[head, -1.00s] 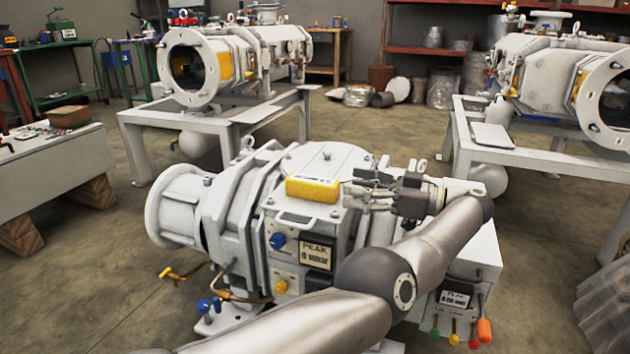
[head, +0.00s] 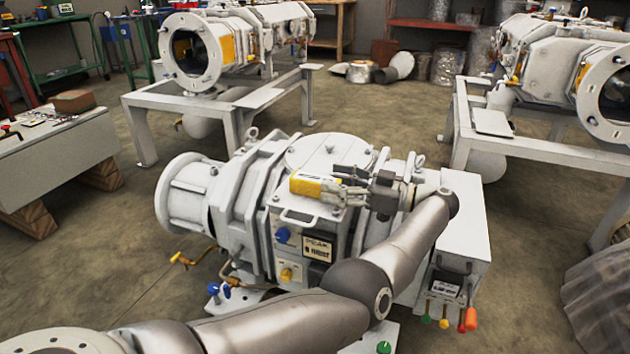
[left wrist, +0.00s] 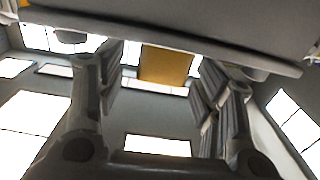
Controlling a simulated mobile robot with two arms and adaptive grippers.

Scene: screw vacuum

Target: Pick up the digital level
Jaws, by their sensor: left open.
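The digital level (head: 306,184) is a yellow bar lying on top of the white vacuum pump (head: 325,154) in the middle of the head view. My left gripper (head: 330,189) comes in from the right at the level's right end, and its fingers overlap that end in this view. In the left wrist view, the gripper (left wrist: 165,90) is open with its two fingers wide apart. The yellow level (left wrist: 165,65) shows between them, beyond the fingertips' gap or within it; I cannot tell which. No grip on it is visible. My right gripper is not in view.
The pump's control box (head: 466,235) with coloured knobs stands at right. Lifting eyes rise from the pump top near the level. Two more white machines (head: 195,52) (head: 545,60) stand on frames behind. Open floor surrounds the pump.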

